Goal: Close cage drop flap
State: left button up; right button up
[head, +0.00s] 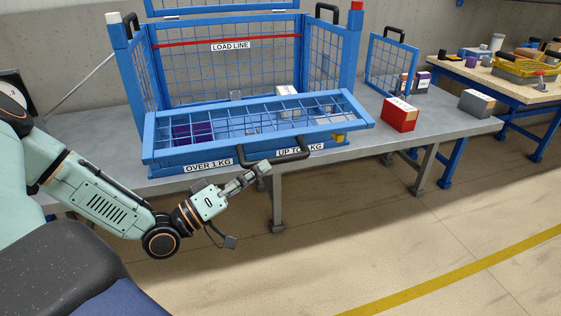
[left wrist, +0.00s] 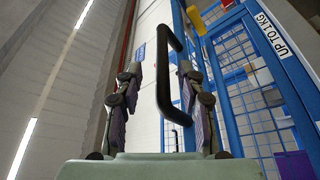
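The cage (head: 228,58) is a blue mesh box on a grey bench. Its drop flap (head: 258,112), a blue mesh frame, lies lowered at a slant across the cage front. A black flap handle (head: 275,155) sticks out towards me from the flap's near edge. My left gripper (head: 258,172) is just below and in front of this handle. In the left wrist view the gripper (left wrist: 158,88) is open, with the handle (left wrist: 182,65) showing between its fingers; whether they touch cannot be told. My right gripper is not in view.
A purple item (head: 190,131) and pale boxes show through the flap mesh. A cluttered wooden table (head: 515,82) is at far right. The floor in front is clear.

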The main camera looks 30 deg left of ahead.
aim_at(277, 157)
pick_arm(q)
jog(key=b+x, duration=0.2)
jog(key=x, duration=0.1)
jog(key=shift+w+f, duration=0.2)
jog(key=shift+w+d+r+b, duration=0.3)
jog(key=shift+w+b, duration=0.2)
jog(key=shift+w, duration=0.45)
jog(key=shift+d+r, duration=0.1)
jog(key=shift+r, duration=0.05)
grip_shut()
